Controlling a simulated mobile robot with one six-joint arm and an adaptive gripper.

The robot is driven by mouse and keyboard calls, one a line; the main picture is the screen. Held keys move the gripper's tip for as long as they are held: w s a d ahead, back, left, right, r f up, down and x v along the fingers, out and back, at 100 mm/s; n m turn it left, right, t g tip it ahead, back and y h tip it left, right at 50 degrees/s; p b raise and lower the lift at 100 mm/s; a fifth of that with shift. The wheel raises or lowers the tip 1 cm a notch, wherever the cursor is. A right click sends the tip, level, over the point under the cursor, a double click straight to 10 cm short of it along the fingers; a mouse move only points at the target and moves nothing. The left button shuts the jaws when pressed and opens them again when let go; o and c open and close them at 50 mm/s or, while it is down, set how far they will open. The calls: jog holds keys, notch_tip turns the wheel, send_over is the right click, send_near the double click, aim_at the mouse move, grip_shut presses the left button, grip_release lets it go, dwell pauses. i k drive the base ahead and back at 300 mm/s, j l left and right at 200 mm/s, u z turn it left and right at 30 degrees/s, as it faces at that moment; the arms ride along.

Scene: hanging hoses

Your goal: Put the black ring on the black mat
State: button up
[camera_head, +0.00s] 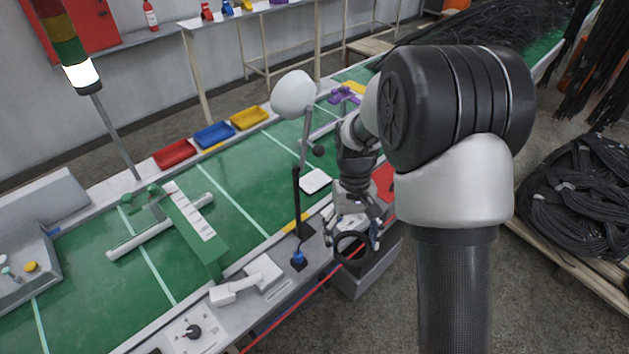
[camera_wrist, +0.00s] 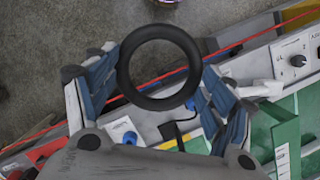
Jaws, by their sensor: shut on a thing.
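The black ring (camera_head: 353,265) is in my gripper (camera_head: 354,232), over the near edge of the green worktable in the head view. In the wrist view the ring (camera_wrist: 160,31) shows as a full circle between the blue-grey fingers of my gripper (camera_wrist: 160,72). The fingers are spread around the ring's sides and shut on it. In the wrist view, the red cable, the table edge and floor show below and around the ring. I cannot make out a black mat in either view; my arm hides part of the table.
A white pad (camera_head: 315,181) and a lamp with a white head (camera_head: 294,94) are close to my arm. Red (camera_head: 174,154), blue (camera_head: 214,134) and yellow (camera_head: 249,118) trays line the far edge. A green frame (camera_head: 190,230) stands left; coiled black hoses (camera_head: 580,190) lie right.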

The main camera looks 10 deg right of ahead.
aim_at(313, 181)
jog(key=i+l, duration=0.7)
jog(key=l, duration=0.25)
jog(key=i+l+u, duration=0.1)
jog(key=i+l, duration=0.3)
jog(key=l+u, duration=0.1)
jog(key=u, duration=0.3)
jog(key=i+l+u, duration=0.1)
jog(key=u, duration=0.25)
jog(key=l+u, duration=0.2)
jog(key=u, duration=0.2)
